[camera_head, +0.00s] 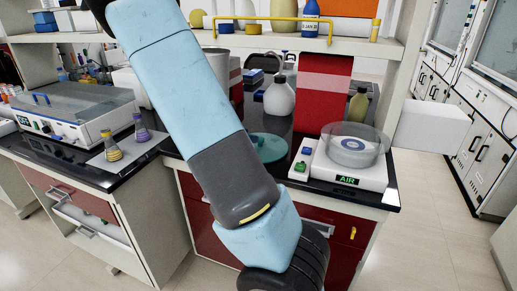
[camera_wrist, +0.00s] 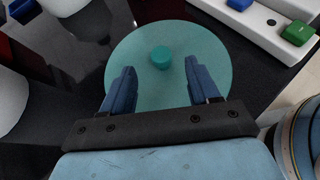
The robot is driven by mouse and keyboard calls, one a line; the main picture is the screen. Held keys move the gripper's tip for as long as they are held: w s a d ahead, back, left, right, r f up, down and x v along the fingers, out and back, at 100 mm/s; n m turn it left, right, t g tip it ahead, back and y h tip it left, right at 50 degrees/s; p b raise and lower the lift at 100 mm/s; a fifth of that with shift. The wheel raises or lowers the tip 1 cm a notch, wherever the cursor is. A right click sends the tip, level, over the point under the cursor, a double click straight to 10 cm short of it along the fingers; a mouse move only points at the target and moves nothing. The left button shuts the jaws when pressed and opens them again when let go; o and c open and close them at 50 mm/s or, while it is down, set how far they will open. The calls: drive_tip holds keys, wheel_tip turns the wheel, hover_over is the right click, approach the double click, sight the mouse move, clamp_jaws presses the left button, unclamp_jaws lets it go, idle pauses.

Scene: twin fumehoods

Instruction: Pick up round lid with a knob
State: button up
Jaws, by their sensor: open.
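The round lid (camera_wrist: 165,38) is a flat teal disc lying on the black bench top, with a small teal knob (camera_wrist: 160,57) at its middle. In the head view the lid (camera_head: 269,149) shows only in part, behind my arm. My gripper (camera_wrist: 156,75) is open in the wrist view. Its two blue fingers reach over the near part of the lid, one to the left and one to the right of the knob. The knob stands slightly beyond the fingertips in the picture, and nothing is between the fingers. In the head view my gripper is hidden behind my arm.
A white balance (camera_head: 350,168) with a clear glass dish (camera_head: 353,145) stands right of the lid. A small block with green and blue buttons (camera_head: 302,160) is between them. A white bottle (camera_head: 279,98) and a red panel (camera_head: 322,95) stand behind. A shelf (camera_head: 270,40) runs above the bench.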

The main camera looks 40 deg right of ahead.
sight(260, 139)
drive_tip(key=shift+x, duration=3.75)
drive_tip(key=shift+a+f, duration=0.1)
drive_tip(key=shift+a, duration=0.05)
drive_tip(key=shift+s, duration=0.1)
clamp_jaws()
